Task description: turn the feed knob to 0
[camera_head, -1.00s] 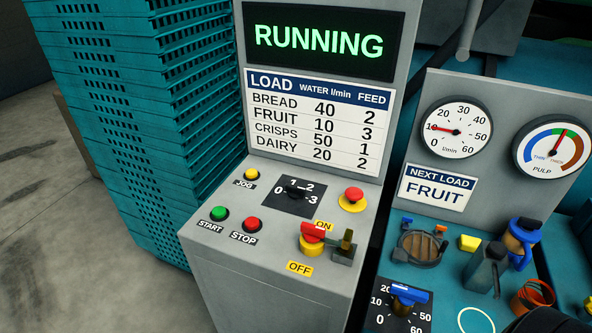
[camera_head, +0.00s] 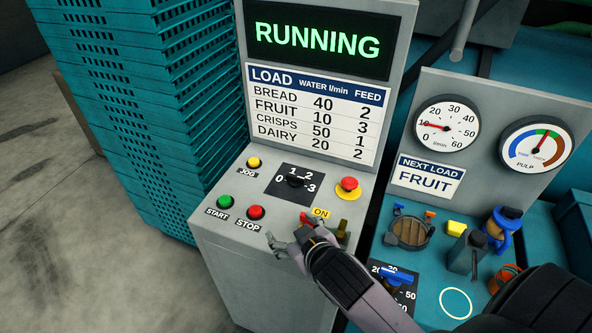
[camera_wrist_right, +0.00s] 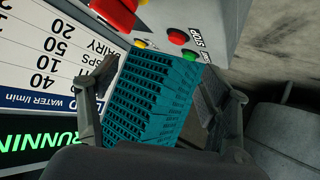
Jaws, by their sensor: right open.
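The feed knob (camera_head: 295,181) is a small black knob on a dark plate marked 0 to 3, on the sloped top of the grey control console. It is too small and dark for me to tell which number it points at. My right gripper (camera_head: 288,231) is open and empty, in front of and below the knob plate, near the red switch handle and apart from the knob. In the right wrist view the open fingers (camera_wrist_right: 155,95) frame teal crates in the background, and I cannot make out the knob there. My left gripper is not in view.
A red mushroom button (camera_head: 349,184) sits right of the knob. The red ON/OFF handle (camera_head: 306,219) is partly hidden by my gripper. Start (camera_head: 225,202), stop (camera_head: 256,212) and jog (camera_head: 254,163) buttons lie left. Stacked teal crates (camera_head: 130,110) stand beside the console.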

